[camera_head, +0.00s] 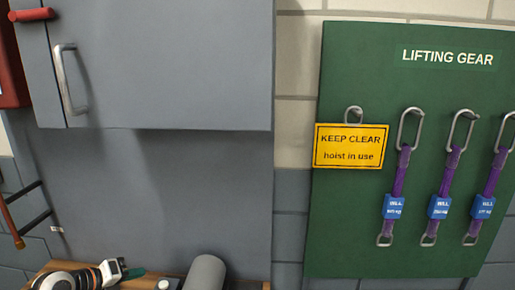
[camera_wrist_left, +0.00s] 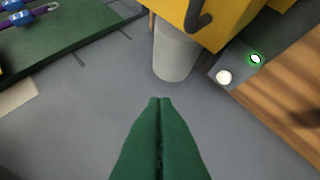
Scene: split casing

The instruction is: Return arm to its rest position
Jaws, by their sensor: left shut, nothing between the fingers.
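My left gripper (camera_head: 134,272) is at the bottom left of the head view, over the wooden surface, with its green fingertips pointing right. In the left wrist view its two green fingers (camera_wrist_left: 159,100) lie together, shut and empty. They touch nothing that I can see. The rest of my left arm runs out of the bottom of the head view. My right gripper is in neither view.
A grey cylinder (camera_head: 205,272) stands right of the gripper; it shows in the wrist view (camera_wrist_left: 174,52) beneath a yellow body (camera_wrist_left: 225,22). A wooden surface (camera_wrist_left: 285,95) is nearby. A grey cabinet (camera_head: 170,65) and green sling board (camera_head: 345,230) are behind.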

